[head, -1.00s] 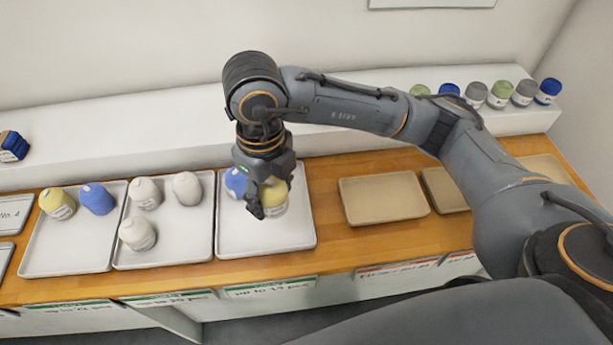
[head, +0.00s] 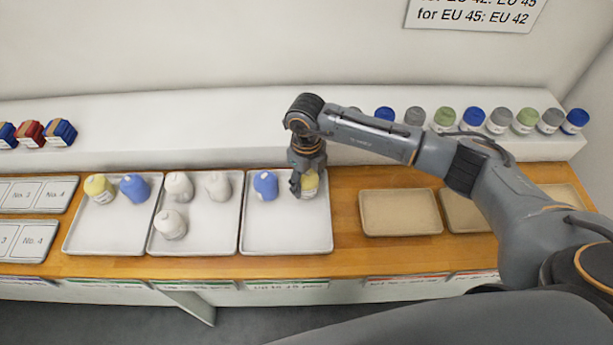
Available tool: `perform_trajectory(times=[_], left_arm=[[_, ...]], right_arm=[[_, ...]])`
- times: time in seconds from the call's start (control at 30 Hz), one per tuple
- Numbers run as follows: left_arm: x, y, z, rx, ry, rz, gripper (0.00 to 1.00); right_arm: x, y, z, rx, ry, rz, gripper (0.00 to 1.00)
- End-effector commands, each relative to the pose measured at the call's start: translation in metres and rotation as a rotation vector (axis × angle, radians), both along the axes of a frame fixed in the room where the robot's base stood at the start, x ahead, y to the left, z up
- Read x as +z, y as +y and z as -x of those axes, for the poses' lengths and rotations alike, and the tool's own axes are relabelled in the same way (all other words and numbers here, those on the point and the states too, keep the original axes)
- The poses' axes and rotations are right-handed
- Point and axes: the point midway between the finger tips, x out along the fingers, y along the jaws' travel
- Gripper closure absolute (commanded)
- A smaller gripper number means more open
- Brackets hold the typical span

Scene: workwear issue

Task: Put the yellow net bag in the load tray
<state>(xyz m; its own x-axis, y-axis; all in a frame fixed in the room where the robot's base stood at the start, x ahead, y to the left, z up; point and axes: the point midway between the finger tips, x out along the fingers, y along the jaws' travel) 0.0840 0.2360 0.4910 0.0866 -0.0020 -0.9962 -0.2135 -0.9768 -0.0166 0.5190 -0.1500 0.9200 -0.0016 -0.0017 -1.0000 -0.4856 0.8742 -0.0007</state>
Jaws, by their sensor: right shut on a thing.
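I cannot tell whether the bag's underside touches the tray. Another yellow bag (head: 99,188) stands in the leftmost white tray (head: 100,240). No readable label shows which tray is the load tray. My left gripper is not in view.
The middle white tray (head: 195,242) holds pale bags. Tan trays (head: 400,212) on the right look empty where visible. A white ledge (head: 220,130) behind carries several coloured rolled items. Label boards (head: 36,195) lie at the left. The front of the rightmost white tray is clear.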

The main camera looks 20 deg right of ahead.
Motion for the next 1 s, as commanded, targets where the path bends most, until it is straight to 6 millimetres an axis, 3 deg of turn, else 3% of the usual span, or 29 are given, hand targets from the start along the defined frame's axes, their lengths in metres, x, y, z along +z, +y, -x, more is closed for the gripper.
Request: perform_trajectory(times=[0.07,0.43,0.47,0.57,1.0], left_arm=[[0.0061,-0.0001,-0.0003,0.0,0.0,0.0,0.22],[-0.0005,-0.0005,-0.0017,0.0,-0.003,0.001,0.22],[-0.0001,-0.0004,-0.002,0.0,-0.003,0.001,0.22],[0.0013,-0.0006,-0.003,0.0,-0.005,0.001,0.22],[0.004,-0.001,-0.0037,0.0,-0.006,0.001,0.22]], right_arm=[[-0.0032,0.0007,-0.0002,-0.001,0.0,-0.001,0.76],[-0.0106,0.0004,-0.0007,-0.001,-0.003,-0.001,0.76],[-0.0103,0.0004,-0.0007,-0.001,-0.003,-0.001,0.41],[-0.0091,0.0003,-0.0006,-0.001,-0.003,-0.001,0.21],[-0.0028,0.0004,-0.0011,-0.001,-0.003,-0.002,0.21]])
